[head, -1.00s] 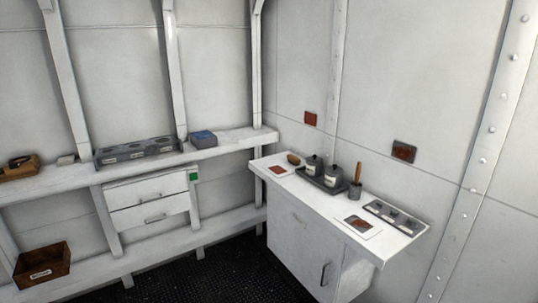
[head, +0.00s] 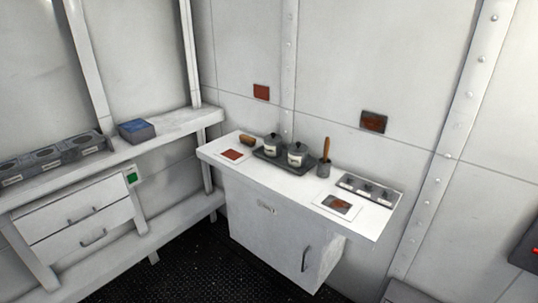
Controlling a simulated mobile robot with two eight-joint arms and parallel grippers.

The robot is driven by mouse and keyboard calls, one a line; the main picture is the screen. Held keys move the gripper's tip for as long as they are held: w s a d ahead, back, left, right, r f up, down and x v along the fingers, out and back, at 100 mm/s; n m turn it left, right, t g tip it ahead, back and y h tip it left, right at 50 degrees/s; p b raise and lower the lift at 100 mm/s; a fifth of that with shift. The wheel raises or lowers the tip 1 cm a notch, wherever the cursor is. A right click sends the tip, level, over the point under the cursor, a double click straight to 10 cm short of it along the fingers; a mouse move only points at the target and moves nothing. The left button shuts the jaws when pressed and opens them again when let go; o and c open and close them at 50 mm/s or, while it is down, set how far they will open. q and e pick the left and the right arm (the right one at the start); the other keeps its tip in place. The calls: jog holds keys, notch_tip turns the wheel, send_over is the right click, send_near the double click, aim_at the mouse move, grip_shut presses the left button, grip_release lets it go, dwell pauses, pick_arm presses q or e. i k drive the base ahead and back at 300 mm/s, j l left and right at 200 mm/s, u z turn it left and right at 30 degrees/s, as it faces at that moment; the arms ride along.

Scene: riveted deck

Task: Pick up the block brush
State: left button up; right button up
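The block brush (head: 248,140) appears to be the small brown, rounded item at the back left of the white counter (head: 219,149). It lies beside a dark tray with two lidded pots, and it is too small to make out bristles. Neither of my grippers shows in the head view.
A shelf (head: 176,126) with a blue-topped box (head: 136,130) is left. Dark floor (head: 185,264) lies clear in front.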

aim_at(250, 141)
jog(key=i+j, duration=0.2)
jog(key=i, duration=0.2)
jog(key=i+j, duration=0.2)
jog(key=i, duration=0.15)
jog(key=i+j, duration=0.2)
jog(key=i, duration=0.2)
jog(key=k+j+u, duration=0.05)
